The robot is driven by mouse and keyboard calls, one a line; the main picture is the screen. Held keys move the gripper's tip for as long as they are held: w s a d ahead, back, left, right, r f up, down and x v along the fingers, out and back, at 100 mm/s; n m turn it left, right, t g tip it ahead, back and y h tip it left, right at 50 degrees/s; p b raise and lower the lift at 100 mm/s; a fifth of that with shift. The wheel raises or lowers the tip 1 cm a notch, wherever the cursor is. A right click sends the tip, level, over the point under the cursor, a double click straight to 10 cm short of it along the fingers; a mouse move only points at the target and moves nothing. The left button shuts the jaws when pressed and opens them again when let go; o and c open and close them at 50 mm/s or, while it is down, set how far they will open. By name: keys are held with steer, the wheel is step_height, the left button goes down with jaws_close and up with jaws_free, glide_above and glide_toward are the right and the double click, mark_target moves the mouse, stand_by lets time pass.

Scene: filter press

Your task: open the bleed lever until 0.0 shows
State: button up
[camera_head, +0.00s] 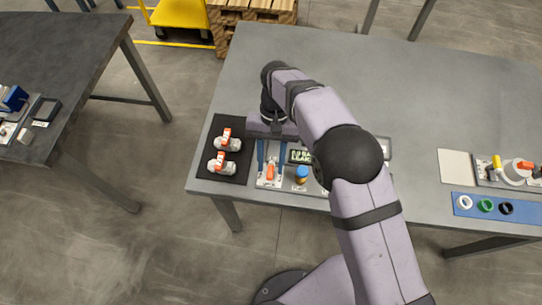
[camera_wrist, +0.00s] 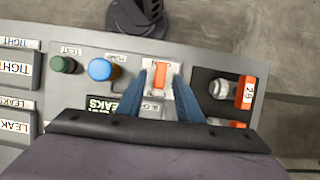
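A short orange lever (camera_head: 270,172) stands on a light plate of the test panel, and in the wrist view the orange lever (camera_wrist: 160,78) lies between my two fingers. Its label is too blurred to read surely. My gripper (camera_head: 271,160) points down over this part of the panel, with its blue fingers apart on either side of the lever. In the wrist view my gripper (camera_wrist: 160,92) is open; I cannot tell if a finger touches the lever. A dark display (camera_head: 300,157) beside it shows light letters like "LEAKS", partly hidden; no number is readable.
A blue knob (camera_wrist: 102,69) and a green button (camera_wrist: 62,64) sit beside the lever. Two valves with orange handles (camera_head: 221,163) lie on a black mat (camera_head: 236,174) at left. At right are a blue strip (camera_head: 465,212) with rings and a pale square (camera_head: 455,166). The table's back is clear.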

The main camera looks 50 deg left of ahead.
steer(key=shift+r, duration=0.1)
steer(key=b+v, duration=0.1)
steer(key=v, duration=0.6)
steer(key=shift+b, duration=0.4)
steer(key=shift+w+r, duration=0.1)
